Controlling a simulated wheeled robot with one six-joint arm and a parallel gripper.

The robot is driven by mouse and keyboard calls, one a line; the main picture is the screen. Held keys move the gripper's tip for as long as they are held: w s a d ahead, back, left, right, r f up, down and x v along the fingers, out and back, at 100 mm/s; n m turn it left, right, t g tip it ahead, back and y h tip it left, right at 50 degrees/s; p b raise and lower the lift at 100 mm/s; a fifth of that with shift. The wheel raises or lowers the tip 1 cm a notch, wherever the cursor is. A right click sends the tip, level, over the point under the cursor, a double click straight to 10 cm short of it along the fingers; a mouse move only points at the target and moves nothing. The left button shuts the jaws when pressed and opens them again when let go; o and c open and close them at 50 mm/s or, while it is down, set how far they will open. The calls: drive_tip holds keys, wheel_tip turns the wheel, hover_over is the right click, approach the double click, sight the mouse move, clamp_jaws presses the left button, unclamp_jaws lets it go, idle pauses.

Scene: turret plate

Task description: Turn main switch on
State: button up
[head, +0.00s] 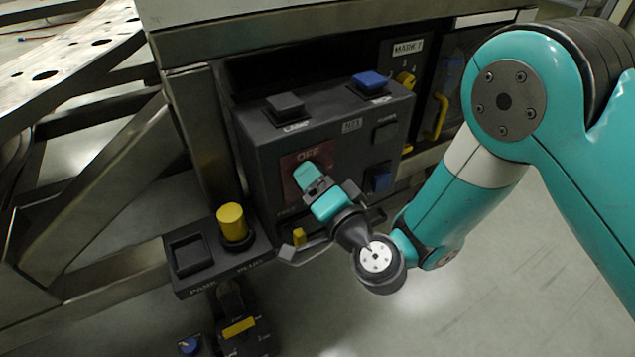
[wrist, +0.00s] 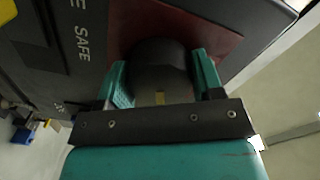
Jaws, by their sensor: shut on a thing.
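The main switch is a dark rotary knob (wrist: 160,65) on a dark red plate (head: 292,162) marked OFF, on the front of a dark grey control box (head: 255,145). My gripper (head: 308,178) is at the red plate, in front of the box. In the wrist view its two teal fingers (wrist: 160,82) stand on either side of the knob and are shut on it. A small yellow mark shows on the knob. In the head view my gripper hides the knob. Which way the knob points is hard to tell.
The box top carries a black button (head: 285,104) and a blue button (head: 370,80). A yellow plug (head: 232,222) stands in a holder at lower left, beside an empty square recess (head: 188,254). Metal framing is at left.

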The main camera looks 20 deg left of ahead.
drive_tip(key=shift+s+a+m, duration=0.1)
drive_tip(key=shift+s+m, duration=0.05)
drive_tip(key=shift+m, duration=1.75)
drive_tip(key=o, duration=0.9)
